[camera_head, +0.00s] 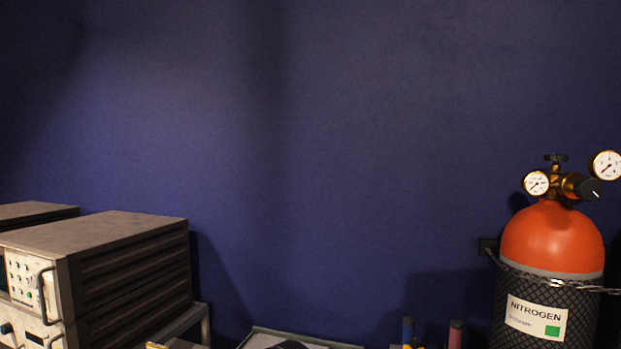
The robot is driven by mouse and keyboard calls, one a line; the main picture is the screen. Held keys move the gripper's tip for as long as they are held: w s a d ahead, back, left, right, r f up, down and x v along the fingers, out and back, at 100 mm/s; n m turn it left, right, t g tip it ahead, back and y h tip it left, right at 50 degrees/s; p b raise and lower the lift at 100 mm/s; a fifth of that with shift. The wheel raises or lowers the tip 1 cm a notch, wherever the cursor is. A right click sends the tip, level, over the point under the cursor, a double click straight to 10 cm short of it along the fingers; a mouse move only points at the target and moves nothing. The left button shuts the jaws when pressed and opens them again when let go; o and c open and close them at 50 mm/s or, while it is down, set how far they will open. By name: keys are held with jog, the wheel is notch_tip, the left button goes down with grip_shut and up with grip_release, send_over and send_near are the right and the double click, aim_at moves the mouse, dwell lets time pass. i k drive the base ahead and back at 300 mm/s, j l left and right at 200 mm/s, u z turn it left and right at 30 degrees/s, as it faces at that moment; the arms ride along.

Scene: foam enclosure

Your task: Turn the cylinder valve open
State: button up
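A gas cylinder (552,240) with an orange-red top stands upright at the far right in the head view. Its lower part is wrapped in black mesh and bears a white label reading NITROGEN (536,317). A dark valve knob (556,158) sits on top of its brass fitting. Two round white-faced gauges, a left one (536,183) and a right one (606,165), and a black regulator knob (589,189) are attached there. The cylinder's bottom is out of frame. My gripper is not in view.
Stacked grey instrument boxes (118,250) with front handles stand at the left. A chain (525,274) crosses the cylinder to a wall bracket (488,245). A pale tray edge (275,334) and small blue (407,331) and red (456,334) items show at the bottom. The blue wall between is bare.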

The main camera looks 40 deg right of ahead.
aim_at(555, 158)
jog(key=z, duration=2.45)
